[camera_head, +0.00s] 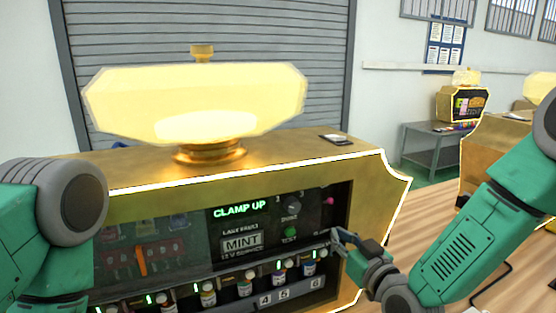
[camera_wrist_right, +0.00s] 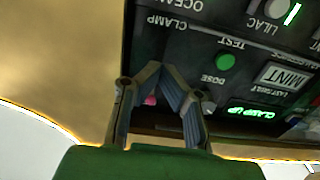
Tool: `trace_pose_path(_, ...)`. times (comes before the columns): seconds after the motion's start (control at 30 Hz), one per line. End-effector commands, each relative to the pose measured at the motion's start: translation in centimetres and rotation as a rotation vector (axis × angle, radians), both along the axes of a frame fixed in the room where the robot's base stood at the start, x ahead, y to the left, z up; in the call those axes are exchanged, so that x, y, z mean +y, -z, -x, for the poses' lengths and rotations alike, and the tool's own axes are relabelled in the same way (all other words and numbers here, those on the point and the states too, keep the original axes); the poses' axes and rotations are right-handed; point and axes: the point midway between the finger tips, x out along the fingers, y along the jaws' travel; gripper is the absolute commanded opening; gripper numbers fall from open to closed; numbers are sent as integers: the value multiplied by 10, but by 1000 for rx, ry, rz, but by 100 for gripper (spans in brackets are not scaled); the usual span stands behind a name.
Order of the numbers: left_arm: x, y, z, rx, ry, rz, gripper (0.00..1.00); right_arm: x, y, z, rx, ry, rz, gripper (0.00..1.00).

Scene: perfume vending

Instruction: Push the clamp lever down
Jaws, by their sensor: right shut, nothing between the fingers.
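The gold vending machine (camera_head: 362,175) has a dark front panel whose green display (camera_head: 240,210) reads CLAMP UP. A small pink knob (camera_head: 328,200), likely the clamp lever's end, shows at the panel's right side. It also shows in the right wrist view as a pink bit (camera_wrist_right: 150,100) between my finger links, mostly hidden. My right gripper (camera_head: 338,236) is shut and empty, below the pink knob in the head view, at the panel's lower right. In the wrist view its fingertips (camera_wrist_right: 160,66) meet near the CLAMP label (camera_wrist_right: 166,22); I cannot tell whether they touch the panel. My left gripper is out of view.
A green TEST button (camera_head: 290,231) and a dose dial (camera_head: 292,207) sit left of my right gripper. Several small bottles (camera_head: 279,273) stand in a row below. A large glowing bottle ornament (camera_head: 195,103) and a dark flat item (camera_head: 336,139) are on top.

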Motion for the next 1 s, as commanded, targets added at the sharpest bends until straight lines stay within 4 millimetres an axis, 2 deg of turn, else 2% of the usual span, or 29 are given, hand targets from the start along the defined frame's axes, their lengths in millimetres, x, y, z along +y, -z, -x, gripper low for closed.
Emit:
trace_pose_path(0.6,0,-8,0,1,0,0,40,-23,0,55,2,1,0,0)
trace_pose_path(1.0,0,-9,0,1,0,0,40,-25,-1,59,0,1,0,0)
